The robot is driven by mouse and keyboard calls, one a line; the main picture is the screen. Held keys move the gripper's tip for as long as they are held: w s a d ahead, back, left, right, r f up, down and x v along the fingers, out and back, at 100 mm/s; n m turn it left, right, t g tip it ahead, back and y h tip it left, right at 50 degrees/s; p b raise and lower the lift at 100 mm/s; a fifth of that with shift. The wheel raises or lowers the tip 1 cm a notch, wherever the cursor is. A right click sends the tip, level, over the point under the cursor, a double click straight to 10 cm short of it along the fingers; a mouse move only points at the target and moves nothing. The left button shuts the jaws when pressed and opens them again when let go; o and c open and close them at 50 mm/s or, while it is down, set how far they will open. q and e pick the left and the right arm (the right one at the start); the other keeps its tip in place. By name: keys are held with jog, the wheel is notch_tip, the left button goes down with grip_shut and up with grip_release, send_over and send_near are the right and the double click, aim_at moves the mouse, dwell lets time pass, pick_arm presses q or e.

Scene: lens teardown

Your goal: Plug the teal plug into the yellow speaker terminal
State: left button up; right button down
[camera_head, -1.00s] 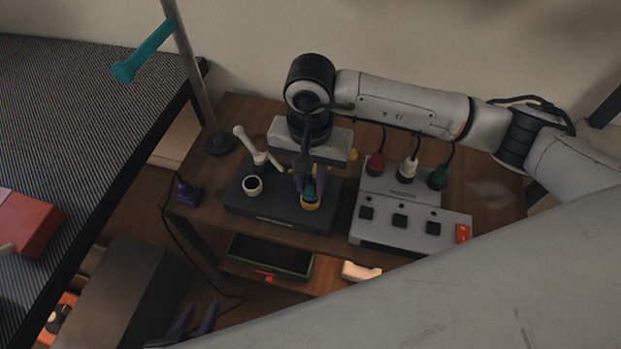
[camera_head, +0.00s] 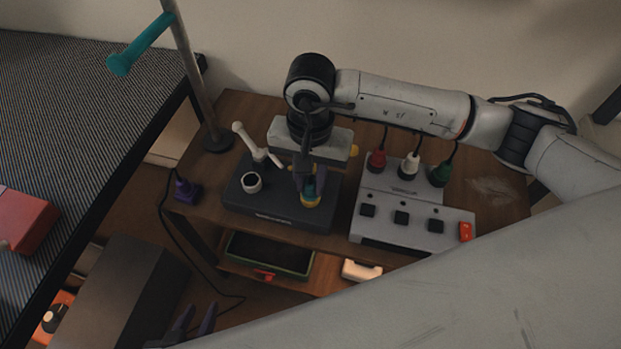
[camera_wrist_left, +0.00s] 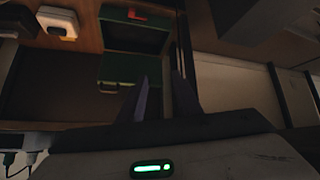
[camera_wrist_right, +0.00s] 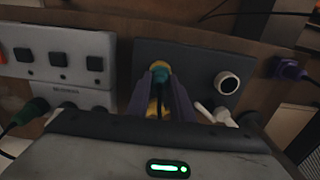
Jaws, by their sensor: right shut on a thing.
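The teal plug (camera_head: 311,186) is between the purple fingers of my right gripper (camera_head: 309,184), which is shut on it. It stands roughly upright over the dark speaker block (camera_head: 278,215). The yellow speaker terminal (camera_head: 311,201) shows as a yellow ring directly under the plug. The plug's lower end meets or overlaps this ring in the picture; how deep it sits I cannot tell. In the right wrist view teal (camera_wrist_right: 157,68) and yellow show between the fingers. My left gripper (camera_head: 197,318) is low at the front, empty, its fingertips apart (camera_wrist_left: 162,78).
A white-rimmed round terminal (camera_head: 252,182) and a white lever (camera_head: 257,147) are left of the plug. A grey switch box (camera_head: 410,222) with red, white and green plugs stands right. A purple plug (camera_head: 187,190) lies on the left.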

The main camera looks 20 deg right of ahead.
jog(key=c, duration=1.5)
grip_release()
jog(key=shift+w+r, duration=0.1)
jog(key=shift+r, duration=0.7)
pick_arm(q)
jog(key=shift+w+d+r, duration=0.2)
jog(key=shift+d+r, duration=0.35)
jog(key=shift+r, duration=0.2)
pick_arm(e)
notch_tip(320, 180, up, 9)
jog(key=shift+f, duration=0.15)
jog(key=shift+s, duration=0.2)
